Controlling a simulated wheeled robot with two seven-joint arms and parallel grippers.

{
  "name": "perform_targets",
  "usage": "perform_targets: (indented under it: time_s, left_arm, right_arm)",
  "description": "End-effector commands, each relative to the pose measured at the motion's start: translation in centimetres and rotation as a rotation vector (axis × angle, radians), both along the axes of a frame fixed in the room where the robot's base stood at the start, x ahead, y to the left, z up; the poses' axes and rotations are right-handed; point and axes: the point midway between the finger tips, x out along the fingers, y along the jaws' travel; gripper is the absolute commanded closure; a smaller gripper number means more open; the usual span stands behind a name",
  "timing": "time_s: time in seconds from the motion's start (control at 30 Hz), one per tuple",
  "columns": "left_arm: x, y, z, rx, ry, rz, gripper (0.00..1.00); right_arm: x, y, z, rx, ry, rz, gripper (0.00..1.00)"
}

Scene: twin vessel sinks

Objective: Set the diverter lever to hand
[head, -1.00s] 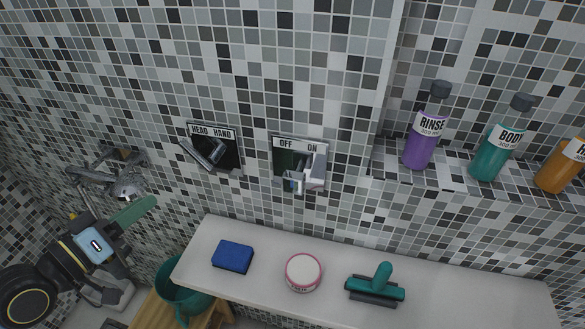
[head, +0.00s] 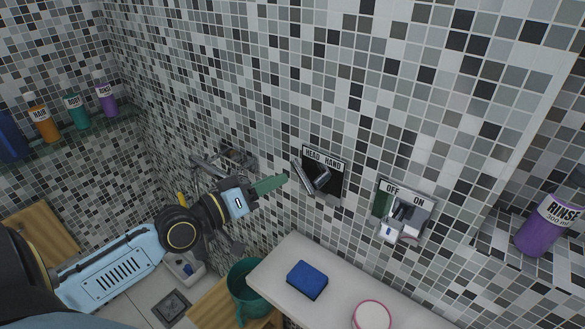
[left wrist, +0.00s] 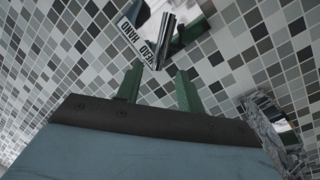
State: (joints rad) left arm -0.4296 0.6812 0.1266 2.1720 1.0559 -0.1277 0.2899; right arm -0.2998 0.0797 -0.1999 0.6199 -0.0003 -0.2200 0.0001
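The diverter is a dark wall plate (head: 334,184) with a HEAD / HAND label along its top edge. Its chrome lever (head: 307,177) slants to the upper left, toward the HEAD side. In the left wrist view the lever (left wrist: 158,38) and the label (left wrist: 138,40) appear upside down, just beyond the fingertips. My left gripper (head: 286,177) is just left of the lever and seems not to touch it. In the left wrist view its two green fingers (left wrist: 158,70) stand apart with nothing between them. My right gripper is not in view.
An OFF / ON valve (head: 405,210) is right of the diverter. A chrome fixture (head: 212,165) is on the wall behind my left gripper. Below is a white ledge (head: 340,290) with a blue sponge (head: 307,280) and a round tub. A teal bucket (head: 246,285) stands left of the ledge.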

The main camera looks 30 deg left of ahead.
Motion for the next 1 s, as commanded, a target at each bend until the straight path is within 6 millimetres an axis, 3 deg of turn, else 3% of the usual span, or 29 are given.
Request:
perform_targets:
  time_s: [0.4,0.83,1.0]
  left_arm:
    - [4.9,-1.6,0.1,-0.001,-0.002,0.0,0.62]
    - [5.7,-2.0,0.0,0.002,0.0,-0.001,0.62]
    - [5.7,-2.0,0.0,0.001,0.0,-0.001,0.82]
  right_arm:
    - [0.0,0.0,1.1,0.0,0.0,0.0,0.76]
    - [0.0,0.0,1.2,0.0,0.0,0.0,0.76]
    - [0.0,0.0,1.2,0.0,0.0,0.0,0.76]
